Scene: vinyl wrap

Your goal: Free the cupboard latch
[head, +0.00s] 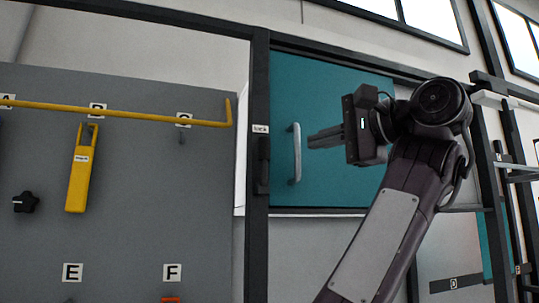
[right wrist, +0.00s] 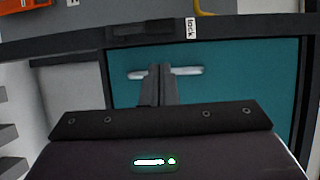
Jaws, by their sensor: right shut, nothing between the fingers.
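The teal cupboard door (head: 340,85) is in its frame in the head view, with a pale vertical handle (head: 296,165). A white "lock" label (head: 261,128) is on the dark post left of the door. A dark latch piece (head: 262,172) sits just below the label; it also shows in the right wrist view (right wrist: 140,31). My right gripper (head: 310,139) is shut and empty, its tips pointing left, just right of the handle in the picture. In the right wrist view its fingers (right wrist: 157,85) cover the middle of the handle (right wrist: 188,71). I cannot tell whether they touch it. My left gripper is out of view.
A grey panel (head: 130,200) stands at left with letter labels. A yellow bar (head: 150,114) crosses its upper part and bends up near the post. A yellow tool (head: 79,180) hangs under B, and a black knob (head: 25,202) is at lower left. Shelves (head: 515,172) stand at right.

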